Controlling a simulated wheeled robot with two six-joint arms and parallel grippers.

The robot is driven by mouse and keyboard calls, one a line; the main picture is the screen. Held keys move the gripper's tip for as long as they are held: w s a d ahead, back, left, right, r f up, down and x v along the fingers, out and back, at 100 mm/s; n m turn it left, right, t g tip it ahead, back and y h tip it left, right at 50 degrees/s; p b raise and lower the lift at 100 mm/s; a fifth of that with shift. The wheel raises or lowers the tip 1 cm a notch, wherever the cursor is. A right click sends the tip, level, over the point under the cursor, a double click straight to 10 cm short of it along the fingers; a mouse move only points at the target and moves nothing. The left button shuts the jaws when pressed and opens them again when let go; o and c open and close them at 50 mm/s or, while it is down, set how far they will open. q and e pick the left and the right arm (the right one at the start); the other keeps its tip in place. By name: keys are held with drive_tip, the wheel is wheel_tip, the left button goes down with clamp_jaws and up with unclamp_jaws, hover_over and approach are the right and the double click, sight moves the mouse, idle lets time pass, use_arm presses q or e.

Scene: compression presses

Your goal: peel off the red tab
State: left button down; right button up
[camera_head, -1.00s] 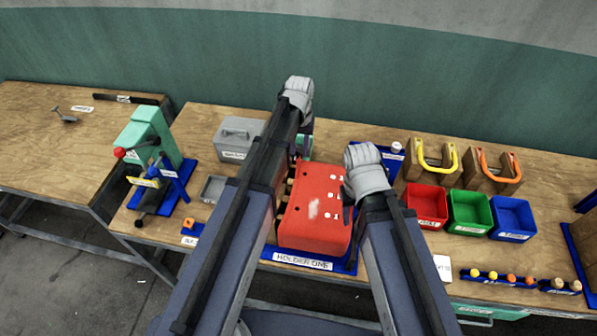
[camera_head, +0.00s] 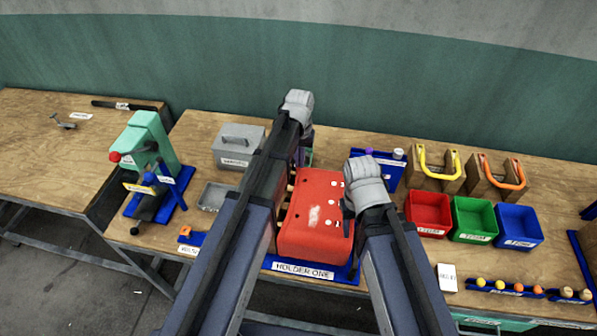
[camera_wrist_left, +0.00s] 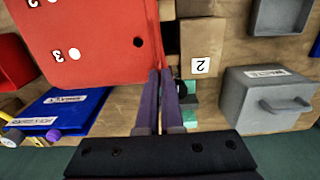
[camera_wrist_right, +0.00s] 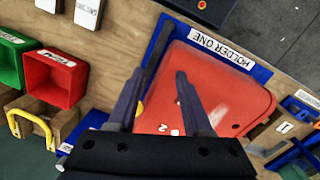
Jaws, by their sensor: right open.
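A big red block (camera_head: 318,218) with white number marks and a whitish worn patch sits on the blue base labelled HOLDER ONE (camera_head: 335,272). I cannot pick out a separate red tab. My left gripper (camera_wrist_left: 160,72) has its fingers close together at the edge of the red block (camera_wrist_left: 85,35), beside a wooden block marked 2 (camera_wrist_left: 196,40). I cannot tell whether anything is between them. My right gripper (camera_wrist_right: 160,74) is open, its fingers spread over the side of the red block (camera_wrist_right: 225,100). In the head view my arms hide parts of the block's left and right sides.
A grey lidded box (camera_head: 237,147) and a teal press (camera_head: 147,142) stand left. Red (camera_head: 429,214), green (camera_head: 473,220) and blue (camera_head: 516,228) bins stand right, near wooden blocks with yellow (camera_head: 440,165) and orange (camera_head: 502,172) handles. Some tabletop (camera_head: 400,262) is bare.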

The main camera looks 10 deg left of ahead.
use_arm(q)
drive_tip(key=shift+r, duration=0.25)
use_arm(e)
drive_tip(key=shift+r, duration=0.2)
use_arm(q)
wheel_tip(320, 180, up, 6)
drive_tip(key=p, duration=0.6)
drive_tip(key=shift+f, duration=0.15)
use_arm(e)
wheel_tip(320, 180, up, 6)
drive_tip(key=shift+f, duration=0.15)
